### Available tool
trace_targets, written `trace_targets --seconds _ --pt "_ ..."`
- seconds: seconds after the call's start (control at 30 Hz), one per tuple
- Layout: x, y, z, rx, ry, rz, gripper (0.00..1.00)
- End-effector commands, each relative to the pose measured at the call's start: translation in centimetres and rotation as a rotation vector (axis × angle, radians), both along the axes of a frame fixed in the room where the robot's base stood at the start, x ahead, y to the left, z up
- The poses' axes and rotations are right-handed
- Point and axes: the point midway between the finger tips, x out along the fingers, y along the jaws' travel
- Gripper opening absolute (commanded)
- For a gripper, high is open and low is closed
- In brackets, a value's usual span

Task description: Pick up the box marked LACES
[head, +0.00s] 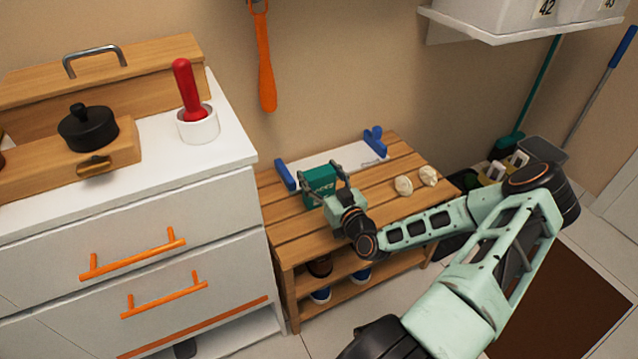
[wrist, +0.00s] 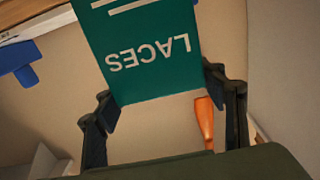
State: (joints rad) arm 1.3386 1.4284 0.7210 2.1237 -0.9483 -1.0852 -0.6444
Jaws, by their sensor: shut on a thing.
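The box marked LACES (head: 320,184) is small and teal green. In the wrist view the box (wrist: 145,50) fills the upper middle, with its white lettering upside down. My gripper (head: 326,190) is at the box over the slatted wooden bench. In the wrist view my gripper (wrist: 165,105) has one dark finger at each side of the box and is shut on it. Whether the box's underside touches the bench is hidden in the head view.
A white drawer unit (head: 130,220) stands left. An orange shoehorn (head: 265,65) hangs on the wall behind.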

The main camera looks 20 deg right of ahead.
Motion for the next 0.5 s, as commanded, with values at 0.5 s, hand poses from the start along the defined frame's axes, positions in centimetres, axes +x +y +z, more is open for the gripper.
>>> trace_targets --seconds 0.5 --pt "-1.6 0.7 5.8 -0.001 0.0 0.001 0.23"
